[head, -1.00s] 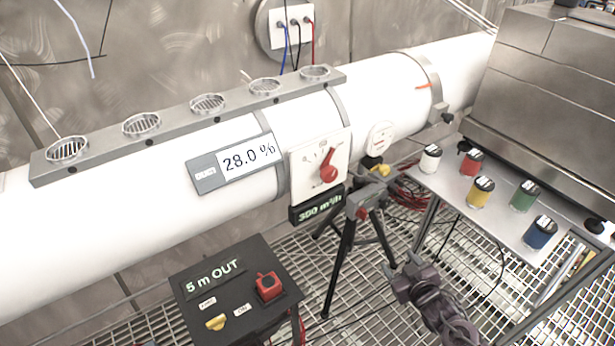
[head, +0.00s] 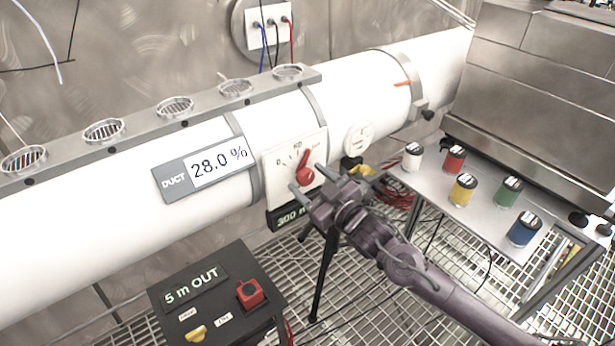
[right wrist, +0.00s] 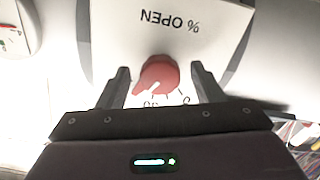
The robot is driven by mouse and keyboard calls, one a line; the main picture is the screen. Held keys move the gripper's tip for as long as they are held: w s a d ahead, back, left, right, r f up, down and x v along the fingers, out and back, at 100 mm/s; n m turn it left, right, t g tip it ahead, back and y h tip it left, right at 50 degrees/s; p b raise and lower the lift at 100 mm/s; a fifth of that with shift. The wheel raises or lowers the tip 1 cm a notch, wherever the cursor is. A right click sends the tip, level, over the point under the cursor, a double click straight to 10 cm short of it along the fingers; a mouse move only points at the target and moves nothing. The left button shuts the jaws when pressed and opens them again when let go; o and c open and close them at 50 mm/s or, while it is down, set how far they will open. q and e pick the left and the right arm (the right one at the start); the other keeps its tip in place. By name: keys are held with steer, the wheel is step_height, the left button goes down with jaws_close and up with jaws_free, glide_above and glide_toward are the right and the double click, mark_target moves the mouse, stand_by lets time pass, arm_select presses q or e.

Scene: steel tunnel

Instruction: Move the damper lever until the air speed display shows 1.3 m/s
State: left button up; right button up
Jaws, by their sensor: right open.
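The red damper lever (head: 306,174) sits on a white plate (head: 271,171) on the front of the duct, its pointer tilted up and right. In the right wrist view the lever (right wrist: 157,76) shows as a red knob, with "% OPEN" upside down on the plate (right wrist: 120,30). My right gripper (head: 308,179) is open, its fingers on either side of the lever; contact cannot be told. The duct display (head: 219,165) reads 28.0 %. A green-lit display (head: 289,217) below the plate starts with 300, the rest hidden by my gripper. No m/s reading is visible. My left gripper is not in view.
A round gauge (head: 358,139) is right of the plate. Several coloured jars stand on a metal shelf (head: 444,196). A tripod (head: 325,275) stands under the duct.

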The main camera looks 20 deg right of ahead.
steer(key=shift+w+a, duration=0.2)
steer(key=shift+w, duration=0.3)
steer(key=c, duration=0.9)
steer(key=shift+n, duration=0.8)
steer(key=shift+c, duration=0.3)
steer(key=o, duration=1)
steer(key=shift+c, duration=0.2)
